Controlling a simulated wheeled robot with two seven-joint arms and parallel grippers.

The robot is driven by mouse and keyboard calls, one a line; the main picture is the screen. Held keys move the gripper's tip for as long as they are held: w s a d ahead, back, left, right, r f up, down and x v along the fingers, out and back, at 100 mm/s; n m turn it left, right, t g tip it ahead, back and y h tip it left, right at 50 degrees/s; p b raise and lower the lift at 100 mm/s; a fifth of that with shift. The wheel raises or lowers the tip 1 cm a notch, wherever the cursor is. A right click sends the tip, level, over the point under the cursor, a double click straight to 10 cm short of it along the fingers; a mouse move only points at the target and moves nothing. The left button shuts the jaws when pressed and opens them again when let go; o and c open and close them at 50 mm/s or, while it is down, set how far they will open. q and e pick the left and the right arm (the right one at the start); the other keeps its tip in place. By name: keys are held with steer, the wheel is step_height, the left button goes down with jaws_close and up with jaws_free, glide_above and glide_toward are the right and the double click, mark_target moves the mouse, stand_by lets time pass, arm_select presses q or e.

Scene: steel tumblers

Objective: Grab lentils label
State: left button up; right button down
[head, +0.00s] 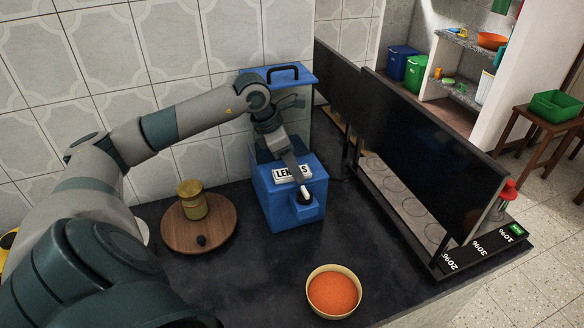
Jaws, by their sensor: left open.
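The lentils label (283,175) is a small white plate with black letters on the front of a blue dispenser (285,212). Its middle letters are hidden behind my left gripper (303,192). My left arm reaches in from the left and the gripper points down in front of the label. It is open; I cannot tell whether a finger touches the label. My right gripper is not in view.
A round wooden board (185,236) with a brass-coloured canister (192,200) is left of the dispenser. A bowl of orange lentils (333,292) stands in front. Dark screen panels (430,145) stand to the right. Dark counter between the board and bowl is clear.

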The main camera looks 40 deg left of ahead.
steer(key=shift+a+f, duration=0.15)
arm_select(q)
steer(key=c, duration=0.8)
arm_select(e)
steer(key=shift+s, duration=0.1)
arm_select(q)
steer(key=shift+r, duration=0.1)
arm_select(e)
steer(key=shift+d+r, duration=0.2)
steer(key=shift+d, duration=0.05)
